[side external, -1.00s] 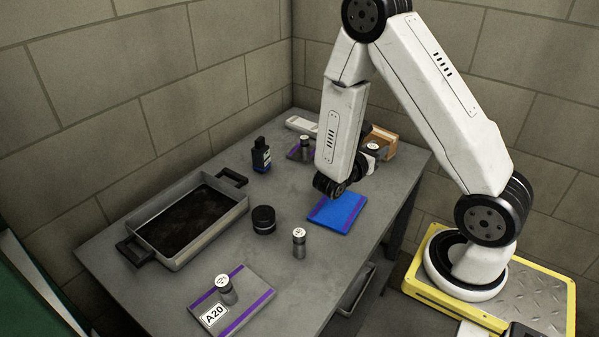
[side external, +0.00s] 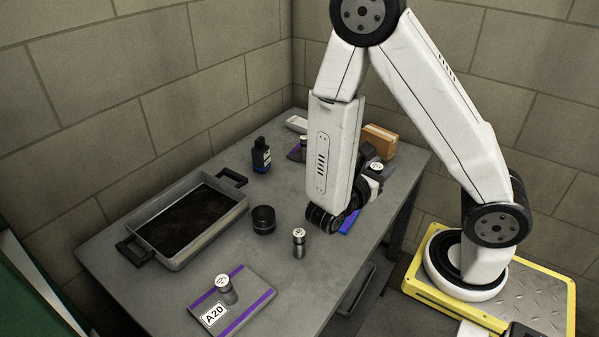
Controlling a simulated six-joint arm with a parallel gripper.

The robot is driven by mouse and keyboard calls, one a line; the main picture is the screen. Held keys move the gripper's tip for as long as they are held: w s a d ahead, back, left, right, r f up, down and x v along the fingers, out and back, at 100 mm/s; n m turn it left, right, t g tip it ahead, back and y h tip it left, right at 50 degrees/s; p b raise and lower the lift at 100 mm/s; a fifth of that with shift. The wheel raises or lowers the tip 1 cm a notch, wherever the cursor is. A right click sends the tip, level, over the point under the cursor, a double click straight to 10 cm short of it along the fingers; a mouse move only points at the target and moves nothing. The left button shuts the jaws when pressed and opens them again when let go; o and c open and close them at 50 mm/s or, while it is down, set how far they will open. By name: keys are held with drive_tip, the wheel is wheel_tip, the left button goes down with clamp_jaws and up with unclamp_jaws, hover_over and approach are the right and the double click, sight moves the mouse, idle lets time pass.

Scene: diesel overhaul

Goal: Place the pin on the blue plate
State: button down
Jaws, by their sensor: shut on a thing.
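The blue plate (side external: 348,222) lies on the table near its right side. My gripper (side external: 372,184) is partly hidden behind my wrist, up and to the right of the visible strip. It is shut on a pin (side external: 376,167) whose pale round top shows; the rest of this pin is mostly hidden. I cannot tell its height above the table or whether it is over the plate.
Other pins stand on the A20 plate (side external: 258,297), on bare table (side external: 299,243) and at the back (side external: 304,142). A cardboard box (side external: 380,139) is behind my gripper.

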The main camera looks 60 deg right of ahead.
drive_tip(key=shift+w+d+f, duration=0.8)
drive_tip(key=shift+w+f, duration=0.75)
drive_tip(key=shift+w, duration=0.55)
drive_tip(key=shift+w+d+f, duration=0.75)
drive_tip(key=shift+w+f, duration=0.8)
drive_tip(key=shift+w, duration=0.55)
drive_tip(key=shift+w+d+f, duration=0.8)
drive_tip(key=shift+w+f, duration=0.75)
drive_tip(key=shift+w, duration=0.55)
drive_tip(key=shift+w+d+f, duration=0.1)
drive_tip(key=shift+w+f, duration=0.15)
drive_tip(key=shift+f, duration=1.55)
drive_tip(key=shift+f, duration=0.1)
drive_tip(key=shift+c, duration=1.7)
unclamp_jaws()
